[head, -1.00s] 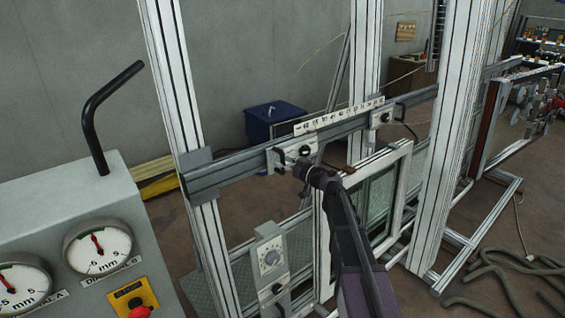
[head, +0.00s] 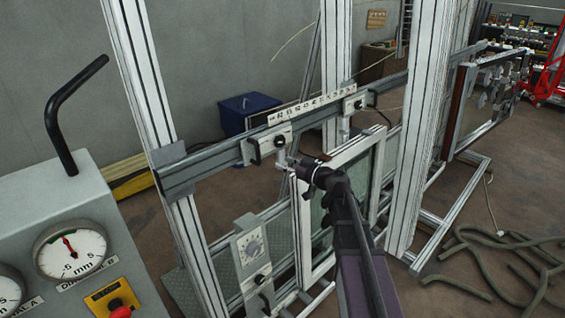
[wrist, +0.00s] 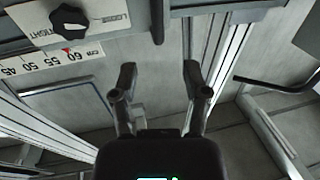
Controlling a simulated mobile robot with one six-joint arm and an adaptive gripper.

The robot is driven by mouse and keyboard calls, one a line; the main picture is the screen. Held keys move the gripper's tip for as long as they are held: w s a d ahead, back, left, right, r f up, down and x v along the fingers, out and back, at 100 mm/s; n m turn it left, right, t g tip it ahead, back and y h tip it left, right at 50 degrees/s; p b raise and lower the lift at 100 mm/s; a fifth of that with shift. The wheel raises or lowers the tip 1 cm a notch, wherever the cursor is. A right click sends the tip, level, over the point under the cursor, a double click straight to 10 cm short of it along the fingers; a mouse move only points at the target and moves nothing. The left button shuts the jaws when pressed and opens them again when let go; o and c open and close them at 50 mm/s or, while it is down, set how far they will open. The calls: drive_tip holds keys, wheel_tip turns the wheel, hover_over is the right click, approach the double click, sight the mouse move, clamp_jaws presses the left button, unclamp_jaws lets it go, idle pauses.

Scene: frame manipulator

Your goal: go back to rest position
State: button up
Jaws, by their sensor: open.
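My gripper (head: 288,163) is at the end of my dark arm in the head view, just in front of the rail and near the left knob block (head: 268,145). In the wrist view my gripper (wrist: 159,78) has its two dark fingers apart with nothing between them. The knob block (wrist: 100,18) with its black knob shows at the top left there, beside a scale strip (wrist: 45,60) with a red mark. The fingers look clear of the block.
The grey rail (head: 210,172) crosses between white uprights (head: 140,80). A window panel (head: 350,165) stands right of my gripper. A gauge console (head: 40,215) is at the left. Hoses (head: 490,255) lie on the floor at right.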

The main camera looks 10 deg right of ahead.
drive_tip(key=s+a+f+m+g+h+b, duration=0.1)
drive_tip(key=s+a+f+g+h+b, duration=0.1)
drive_tip(key=s+f+g, duration=0.35)
drive_tip(key=s+a+f+m+g+h+b, duration=0.1)
drive_tip(key=s+a+f+g+h+b, duration=0.1)
drive_tip(key=s+f, duration=0.65)
drive_tip(key=s+d+f+m+g+h+b, duration=0.4)
drive_tip(key=s+d+f+m+h, duration=0.3)
drive_tip(key=s+f, duration=0.4)
wheel_tip(320, 180, down, 2)
drive_tip(key=shift+d+f+g+h+b, duration=0.1)
drive_tip(key=shift+d+g+h+b, duration=0.25)
drive_tip(key=shift+d+h, duration=0.65)
drive_tip(key=shift+a, duration=0.2)
idle(0.7)
